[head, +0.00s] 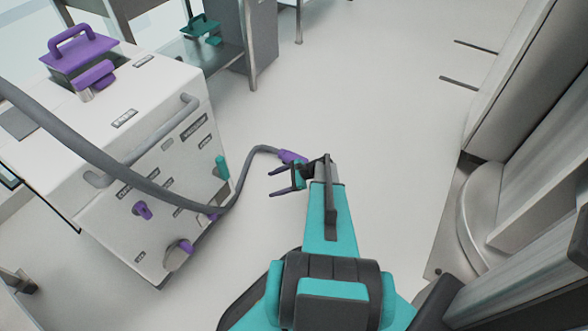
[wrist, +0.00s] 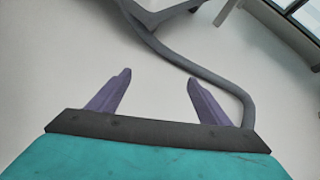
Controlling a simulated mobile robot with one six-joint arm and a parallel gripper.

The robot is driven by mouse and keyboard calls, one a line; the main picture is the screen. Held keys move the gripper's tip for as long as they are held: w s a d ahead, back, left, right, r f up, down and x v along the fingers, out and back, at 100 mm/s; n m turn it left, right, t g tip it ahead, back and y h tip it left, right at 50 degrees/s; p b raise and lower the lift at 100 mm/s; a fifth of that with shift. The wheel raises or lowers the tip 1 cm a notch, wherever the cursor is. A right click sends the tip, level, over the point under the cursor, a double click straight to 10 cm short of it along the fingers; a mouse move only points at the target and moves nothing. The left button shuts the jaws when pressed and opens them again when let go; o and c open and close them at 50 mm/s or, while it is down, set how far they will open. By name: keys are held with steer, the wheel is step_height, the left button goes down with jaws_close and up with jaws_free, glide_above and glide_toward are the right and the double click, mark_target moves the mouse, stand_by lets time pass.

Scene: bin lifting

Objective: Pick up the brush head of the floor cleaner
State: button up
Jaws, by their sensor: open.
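A grey hose (head: 247,165) runs from the white floor cleaner (head: 150,130) across the floor. It ends in a purple piece (head: 292,156) just beyond my gripper (head: 274,182); I cannot tell how much of the brush head shows, as my gripper and wrist hide part of it. My gripper is open, its fingers pointing left and nothing between them. In the wrist view my gripper (wrist: 158,78) spans bare floor. The hose (wrist: 190,65) passes beyond the fingertips and drops behind the right finger; the brush head is not seen there.
The cleaner's body, with purple handle (head: 75,45) and side rail (head: 150,140), stands at left. A metal table (head: 255,45) is at the back, with a green item (head: 200,27). Large grey equipment (head: 520,130) stands at right. The floor between is clear.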

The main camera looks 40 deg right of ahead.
steer(key=d+f+m+t+h+b, duration=0.2)
steer(key=d+f+m+t+b, duration=0.15)
steer(key=d, duration=1.05)
steer(key=m+t+h+b, duration=0.2)
steer(key=m+b, duration=0.1)
steer(key=m, duration=0.1)
glide_toward(304, 158)
steer(key=shift+w+a+r, duration=0.1)
steer(key=shift+a+r, duration=0.15)
steer(key=shift+a, duration=0.35)
steer(key=shift+w+a+r, duration=0.1)
steer(key=shift+a+r, duration=0.2)
steer(key=shift+a, duration=0.35)
steer(key=shift+s+d+r+m, duration=0.15)
steer(key=shift+s+d+m, duration=0.1)
steer(key=shift+d, duration=0.15)
steer(key=shift+w, duration=0.1)
steer(key=b+x, duration=0.3)
steer(key=x, duration=0.5)
steer(key=shift+w, duration=0.2)
steer(key=shift+w+a+f, duration=0.1)
steer(key=shift+f, duration=0.1)
